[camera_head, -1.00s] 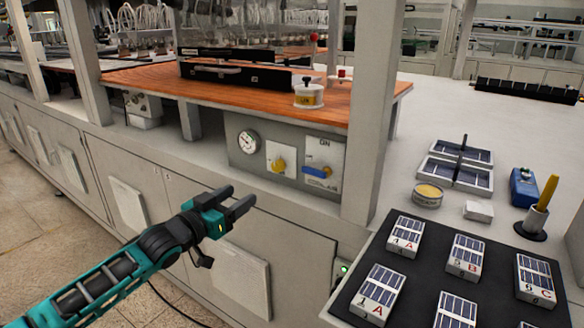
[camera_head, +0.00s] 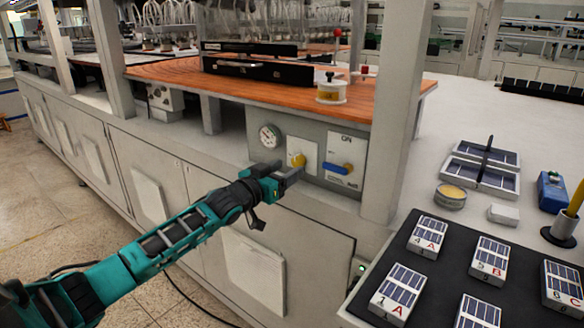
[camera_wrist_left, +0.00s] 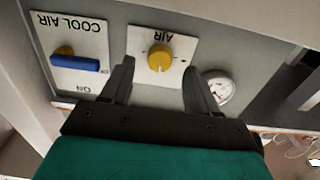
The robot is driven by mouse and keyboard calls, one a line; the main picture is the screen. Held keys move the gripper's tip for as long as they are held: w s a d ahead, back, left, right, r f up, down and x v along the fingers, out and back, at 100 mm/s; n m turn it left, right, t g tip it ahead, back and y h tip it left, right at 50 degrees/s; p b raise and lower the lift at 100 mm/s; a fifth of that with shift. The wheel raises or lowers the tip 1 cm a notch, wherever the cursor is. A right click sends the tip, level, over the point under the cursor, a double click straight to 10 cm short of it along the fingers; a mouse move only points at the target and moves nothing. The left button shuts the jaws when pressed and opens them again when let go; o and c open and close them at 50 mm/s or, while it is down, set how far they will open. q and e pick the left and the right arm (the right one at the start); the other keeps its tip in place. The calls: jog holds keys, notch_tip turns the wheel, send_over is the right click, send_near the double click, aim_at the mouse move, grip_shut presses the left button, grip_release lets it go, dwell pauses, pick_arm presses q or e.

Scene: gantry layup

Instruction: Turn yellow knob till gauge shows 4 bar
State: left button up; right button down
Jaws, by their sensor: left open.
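The yellow knob (camera_head: 298,160) sits on a white plate on the grey panel under the orange worktop. It also shows in the left wrist view (camera_wrist_left: 160,58), on a plate marked AIR. The round white gauge (camera_head: 269,136) is left of the knob; its reading is too small to tell. In the wrist view the gauge (camera_wrist_left: 217,88) is partly hidden by a finger. My left gripper (camera_head: 286,175) is open and empty, just in front of and below the knob. In the wrist view its fingers (camera_wrist_left: 158,80) point toward the knob, which lies beyond the tips. My right gripper is not in view.
A blue handle (camera_head: 335,168) on a plate marked COOL AIR is right of the knob. A white post (camera_head: 398,110) stands right of the panel. A black mat (camera_head: 435,282) with several solar-cell blocks lies at the lower right. The floor at left is free.

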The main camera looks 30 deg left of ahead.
aim_at(296, 164)
pick_arm(q)
jog(key=shift+w+d, duration=0.15)
jog(key=shift+w, duration=1.5)
jog(key=shift+c, duration=0.4)
jog(key=c, duration=1)
jog(key=shift+o, duration=0.2)
